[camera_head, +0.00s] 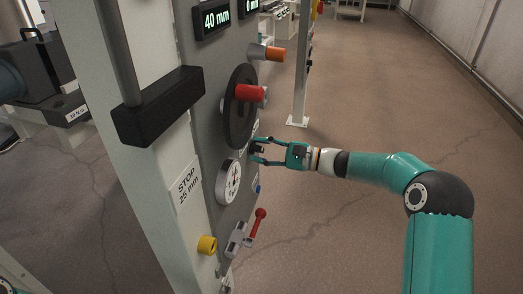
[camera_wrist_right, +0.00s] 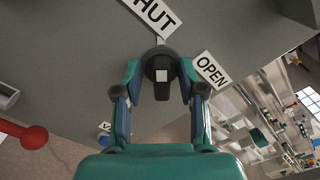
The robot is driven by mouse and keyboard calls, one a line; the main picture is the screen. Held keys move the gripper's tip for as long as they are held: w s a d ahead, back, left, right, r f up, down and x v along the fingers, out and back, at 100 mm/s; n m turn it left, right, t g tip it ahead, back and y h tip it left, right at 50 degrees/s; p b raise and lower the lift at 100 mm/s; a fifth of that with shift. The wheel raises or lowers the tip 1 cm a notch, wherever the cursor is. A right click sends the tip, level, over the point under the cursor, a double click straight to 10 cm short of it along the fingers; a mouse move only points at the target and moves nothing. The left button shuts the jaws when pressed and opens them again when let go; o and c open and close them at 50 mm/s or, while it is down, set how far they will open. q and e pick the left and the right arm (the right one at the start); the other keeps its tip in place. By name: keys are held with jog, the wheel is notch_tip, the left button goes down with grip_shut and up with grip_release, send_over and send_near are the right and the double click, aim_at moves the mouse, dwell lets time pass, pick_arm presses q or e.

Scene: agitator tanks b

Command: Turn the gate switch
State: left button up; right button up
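The gate switch (camera_wrist_right: 161,67) is a round black knob with a pale square mark on its grip bar, on the grey panel. A label reading "HUT", its start cut off (camera_wrist_right: 152,14), is above it and an "OPEN" label (camera_wrist_right: 211,70) to its right. My right gripper (camera_wrist_right: 161,88) is open, its fingers on either side of the knob; I cannot tell whether they touch it. In the head view my right gripper (camera_head: 259,151) is at the panel, below the black handwheel, and mostly hides the switch. My left gripper is not in view.
The panel carries a black wheel (camera_head: 237,120) with a red handle (camera_head: 249,93), an orange-tipped knob (camera_head: 275,54), a dial gauge (camera_head: 229,181), a yellow knob (camera_head: 207,245) and a red-tipped lever (camera_head: 260,214). A black block (camera_head: 160,105) juts out at left. Floor right of the panel is clear.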

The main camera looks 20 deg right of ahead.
jog(key=shift+s+d, duration=0.1)
dwell(0.3)
jog(key=shift+s+d, duration=0.2)
jog(key=shift+d, duration=0.1)
jog(key=v, duration=1.1)
jog(key=shift+f, duration=0.1)
